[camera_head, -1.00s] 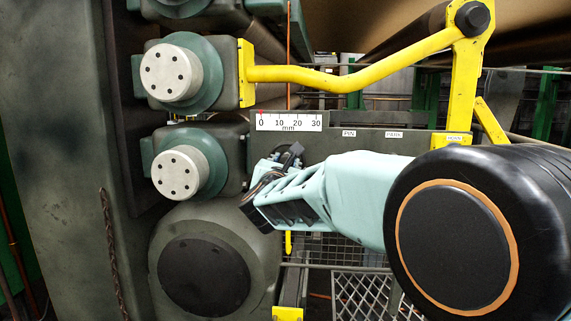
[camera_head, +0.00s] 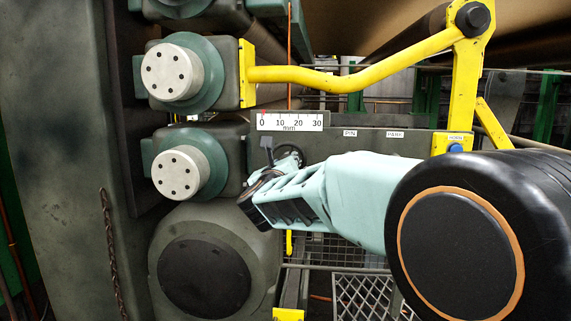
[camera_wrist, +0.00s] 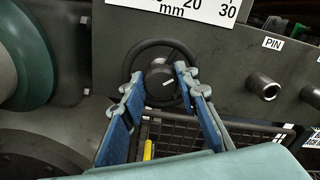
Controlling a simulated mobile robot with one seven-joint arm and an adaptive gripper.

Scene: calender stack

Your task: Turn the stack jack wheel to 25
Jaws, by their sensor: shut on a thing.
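The stack jack wheel (camera_wrist: 157,84) is a black handwheel with a round dark hub and a short white mark, below the scale in the wrist view. My gripper (camera_wrist: 160,75) reaches to it with blue-padded fingers on either side of the hub, shut on it. In the head view my gripper (camera_head: 272,165) covers most of the wheel. The white mm scale (camera_head: 290,121) runs from 0 to 30. Its red pointer (camera_head: 262,113) stands at about 0. The wrist view cuts off the scale's left part.
A yellow bent bar (camera_head: 350,80) crosses above the scale. Two green roll ends with pale caps (camera_head: 178,172) stand left of my gripper. A metal stub (camera_wrist: 263,88) sticks out under the PIN label (camera_wrist: 272,43), right of the wheel. Mesh (camera_head: 365,295) lies below.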

